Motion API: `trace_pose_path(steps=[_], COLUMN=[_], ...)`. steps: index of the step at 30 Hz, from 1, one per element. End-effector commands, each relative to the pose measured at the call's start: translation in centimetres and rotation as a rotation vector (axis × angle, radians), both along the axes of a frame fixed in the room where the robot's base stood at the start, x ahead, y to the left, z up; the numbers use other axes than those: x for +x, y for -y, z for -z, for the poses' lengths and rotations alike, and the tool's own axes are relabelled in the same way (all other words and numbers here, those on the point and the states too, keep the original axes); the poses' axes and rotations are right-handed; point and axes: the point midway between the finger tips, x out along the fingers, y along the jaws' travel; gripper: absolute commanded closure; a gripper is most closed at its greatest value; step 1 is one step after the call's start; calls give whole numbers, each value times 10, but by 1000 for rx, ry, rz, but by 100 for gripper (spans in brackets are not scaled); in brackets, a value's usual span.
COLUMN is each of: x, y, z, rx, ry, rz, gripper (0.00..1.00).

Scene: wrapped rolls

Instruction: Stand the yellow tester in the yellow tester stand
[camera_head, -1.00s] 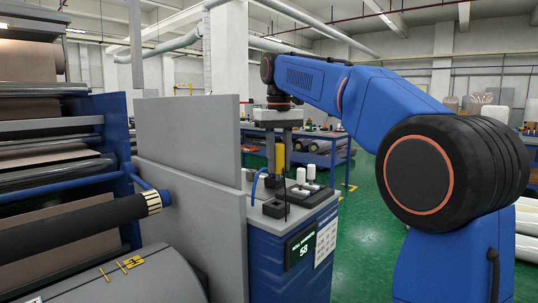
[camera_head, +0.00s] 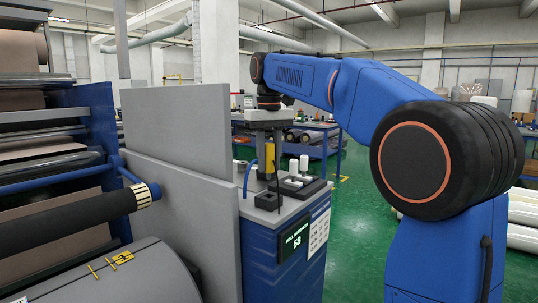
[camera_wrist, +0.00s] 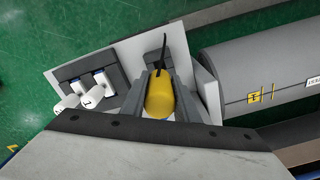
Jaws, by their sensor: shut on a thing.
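The yellow tester (camera_head: 269,158) is upright between the fingers of my gripper (camera_head: 268,148), above the top of the blue console. My gripper is shut on it. In the wrist view the tester (camera_wrist: 160,98) sits between the two grey fingers (camera_wrist: 160,95), with a thin black lead or probe at its far end. A dark open block (camera_head: 267,201) on the console's front corner looks like the tester stand. The tester appears above and behind it in the head view; I cannot tell the exact gap.
A grey upright panel (camera_head: 180,180) borders the console on the left. The blue console (camera_head: 285,262) has a lit display.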

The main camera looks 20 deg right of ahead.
Motion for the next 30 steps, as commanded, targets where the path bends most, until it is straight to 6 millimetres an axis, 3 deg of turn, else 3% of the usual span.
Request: trace_pose_path(steps=[12, 30], x=[0, 0], y=[0, 0], z=[27, 30], rx=[0, 0], ry=[0, 1], rz=[0, 0], gripper=[100, 100])
